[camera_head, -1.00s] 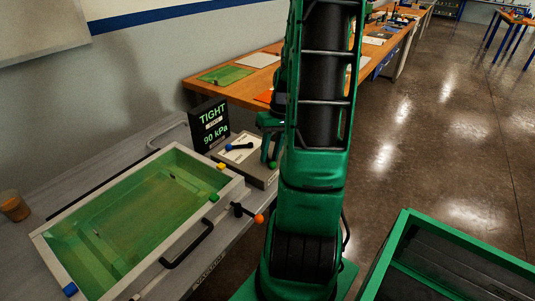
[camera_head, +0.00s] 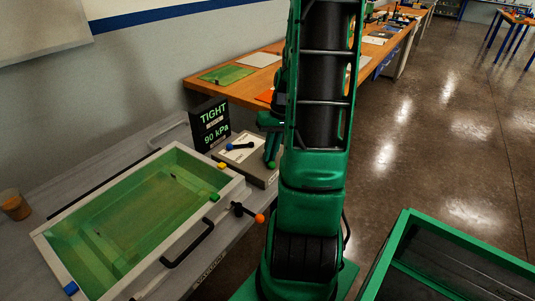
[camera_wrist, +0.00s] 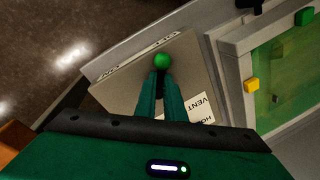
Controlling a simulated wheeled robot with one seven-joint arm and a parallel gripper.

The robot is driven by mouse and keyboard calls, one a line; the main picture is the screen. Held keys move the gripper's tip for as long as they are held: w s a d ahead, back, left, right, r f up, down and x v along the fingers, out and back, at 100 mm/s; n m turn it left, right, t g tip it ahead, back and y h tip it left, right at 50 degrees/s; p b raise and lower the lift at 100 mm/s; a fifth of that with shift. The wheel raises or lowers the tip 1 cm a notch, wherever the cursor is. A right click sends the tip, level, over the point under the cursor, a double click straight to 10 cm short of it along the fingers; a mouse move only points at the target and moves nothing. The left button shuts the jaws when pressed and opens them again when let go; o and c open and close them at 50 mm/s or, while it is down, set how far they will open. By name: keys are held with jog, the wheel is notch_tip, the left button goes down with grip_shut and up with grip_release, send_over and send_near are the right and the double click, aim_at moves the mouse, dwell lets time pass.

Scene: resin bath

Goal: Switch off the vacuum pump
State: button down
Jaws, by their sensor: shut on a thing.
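The grey control box (camera_head: 258,171) stands on the bench beside the resin bath. A switch with a green ball knob (camera_wrist: 162,60) stands out from it; the knob also shows in the head view (camera_head: 271,165). My gripper (camera_wrist: 163,82) is shut on the green-knobbed switch, with the ball just past the fingertips. My fingers hide the switch's stem. In the head view my gripper (camera_head: 271,149) reaches down over the box's right part, partly hidden by my arm. A blue-tipped black lever (camera_head: 240,146) lies on the box. A black display (camera_head: 210,125) reads TIGHT and 90 kPa.
The bath (camera_head: 236,187) with green contents lies left of the box. An orange-knobbed black handle (camera_head: 245,211) sticks out from its right side. A wooden bench (camera_head: 205,92) runs behind. A green-rimmed bin (camera_head: 440,236) stands at front right.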

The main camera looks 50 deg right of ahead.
jog(key=c, duration=1.8)
grip_release()
jog(key=shift+c, duration=0.2)
jog(key=shift+r, duration=0.1)
notch_tip(320, 180, up, 10)
jog(key=d, duration=0.1)
jog(key=shift+s+d+r, duration=0.2)
jog(key=shift+s+d, duration=0.15)
jog(key=shift+s, duration=0.1)
jog(key=s+a+r, duration=0.1)
jog(key=s+a, duration=0.5)
jog(key=a, duration=0.3)
jog(key=s+a+r+g+h, duration=0.1)
jog(key=s+a, duration=0.5)
jog(key=a, duration=0.4)
jog(key=shift+s+r+h, duration=0.15)
jog(key=shift+s+h, duration=0.15)
jog(key=shift+s, duration=0.05)
